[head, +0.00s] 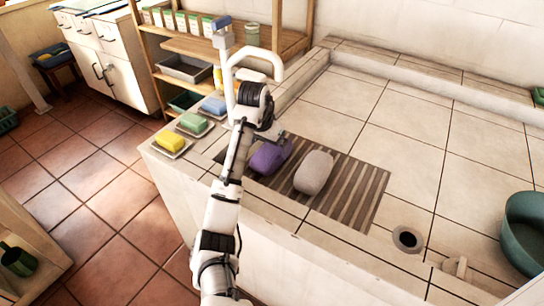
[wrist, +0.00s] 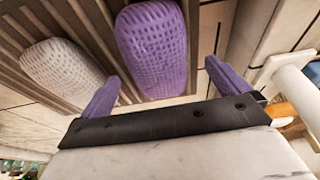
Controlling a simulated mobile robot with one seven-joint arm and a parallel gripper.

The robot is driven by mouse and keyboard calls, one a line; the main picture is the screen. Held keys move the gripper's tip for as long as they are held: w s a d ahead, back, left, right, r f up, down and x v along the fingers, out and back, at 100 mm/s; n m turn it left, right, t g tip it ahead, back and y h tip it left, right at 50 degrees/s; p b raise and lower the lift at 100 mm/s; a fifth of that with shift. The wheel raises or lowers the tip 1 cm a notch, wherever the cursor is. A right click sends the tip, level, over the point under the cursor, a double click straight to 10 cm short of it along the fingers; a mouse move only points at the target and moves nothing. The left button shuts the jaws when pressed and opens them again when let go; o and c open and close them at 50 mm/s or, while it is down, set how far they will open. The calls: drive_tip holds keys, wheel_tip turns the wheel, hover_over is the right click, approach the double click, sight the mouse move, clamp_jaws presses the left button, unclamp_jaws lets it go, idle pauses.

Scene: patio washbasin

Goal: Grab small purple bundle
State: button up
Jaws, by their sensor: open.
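The small purple bundle (head: 269,157) lies on a slatted brown mat (head: 358,191) in the basin, just left of a larger pale bundle (head: 314,172). In the wrist view the purple bundle (wrist: 152,48) has a mesh-like surface and lies ahead of my gripper (wrist: 158,86), between the lines of its two purple fingers. The fingers are apart, with nothing seen between their tips. The pale bundle (wrist: 62,76) is to the left, beyond the left finger. In the head view my gripper (head: 278,137) is at the purple bundle's upper edge, and my arm hides part of its left side.
Yellow (head: 170,140), green (head: 194,122) and blue (head: 214,105) soaps sit on dishes along the basin's left ledge. A faucet (head: 262,70) stands behind my arm. A drain hole (head: 408,239) and a teal bowl (head: 524,235) are at the right. The tiled basin behind the mat is clear.

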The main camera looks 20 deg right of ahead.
sight(271, 150)
drive_tip(key=p+x, duration=0.1)
drive_tip(key=x, duration=0.4)
drive_tip(key=shift+s+d, duration=0.15)
drive_tip(key=shift+d, duration=0.05)
drive_tip(key=c, duration=1.1)
